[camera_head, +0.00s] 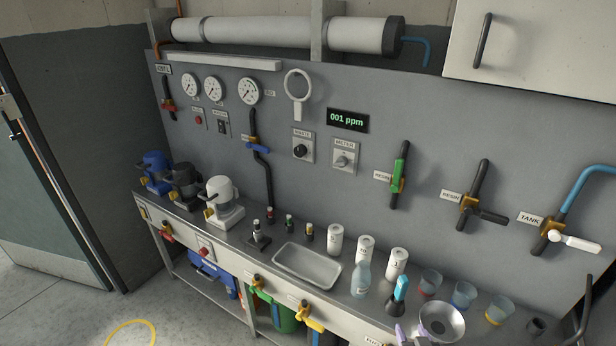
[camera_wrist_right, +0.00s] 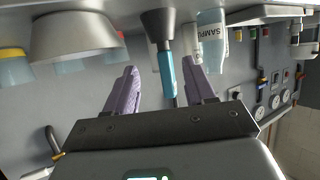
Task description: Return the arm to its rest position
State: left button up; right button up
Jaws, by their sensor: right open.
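My right gripper (camera_head: 408,336) shows at the bottom edge of the head view, only its purple fingertips and a little more. In the right wrist view the gripper (camera_wrist_right: 160,64) is open, its two purple fingers spread apart with nothing clamped. A blue-handled tool with a dark base (camera_head: 401,287) stands on the bench just beyond the fingertips. In the wrist view its blue handle (camera_wrist_right: 165,75) appears between the fingers, without clear contact. Most of my right arm is out of the head view. My left gripper is not in view.
A metal funnel or bowl (camera_head: 441,322) stands close beside the right gripper. A clear sample bottle (camera_head: 361,279), white canisters (camera_head: 397,264) and beakers (camera_head: 464,294) crowd nearby. A steel tray (camera_head: 307,264) lies left of them. The wall panel (camera_head: 290,150) carries valves and gauges.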

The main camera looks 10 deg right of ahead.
jog(key=s+a+r+n+g+y, duration=0.1)
jog(key=s+a+n+g+y, duration=0.2)
jog(key=s+a, duration=0.7)
jog(key=s+a+r+n+g+y, duration=0.15)
jog(key=s+a+g, duration=0.45)
jog(key=s, duration=0.8)
notch_tip(320, 180, up, 32)
jog(key=s+p, duration=0.1)
jog(key=p, duration=3.1)
jog(key=shift+d+f+n, duration=0.2)
jog(key=shift+n, duration=0.25)
